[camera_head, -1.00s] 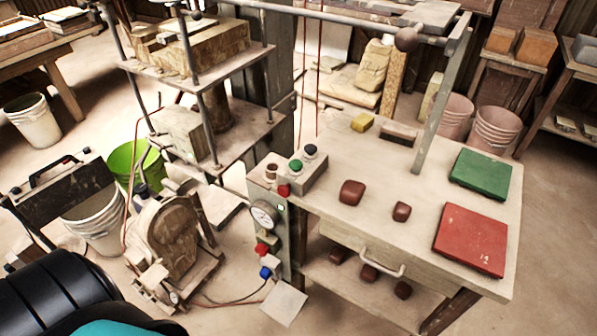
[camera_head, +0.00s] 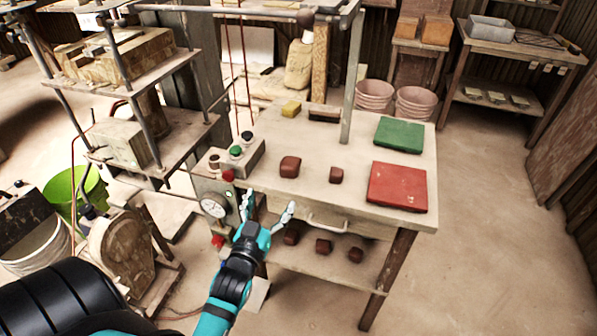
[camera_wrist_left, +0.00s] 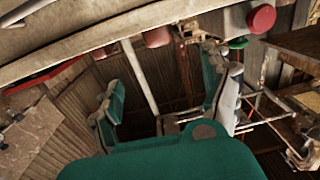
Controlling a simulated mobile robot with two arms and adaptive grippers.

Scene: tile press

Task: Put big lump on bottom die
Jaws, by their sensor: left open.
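The bigger dark red lump (camera_head: 290,167) sits on the worktable (camera_head: 265,188), left of a smaller lump (camera_head: 336,175). Several similar lumps (camera_head: 323,246) lie on the shelf below. The press stands at the left; a pale block (camera_head: 118,143) on its lower plate looks like the bottom die, with another block (camera_head: 122,57) higher up. My left gripper (camera_head: 268,203) is open and empty at the table's front edge, nearer than the big lump and apart from it. In the left wrist view its spread fingers (camera_wrist_left: 163,88) hold nothing. My right gripper is not in view.
A control box (camera_head: 238,157) with buttons stands left of the lumps. A drawer handle (camera_head: 328,225) juts from the table front near my gripper. Green (camera_head: 399,135) and red (camera_head: 398,187) boards lie at the right. A post (camera_head: 353,80) rises behind. Table around the lumps is clear.

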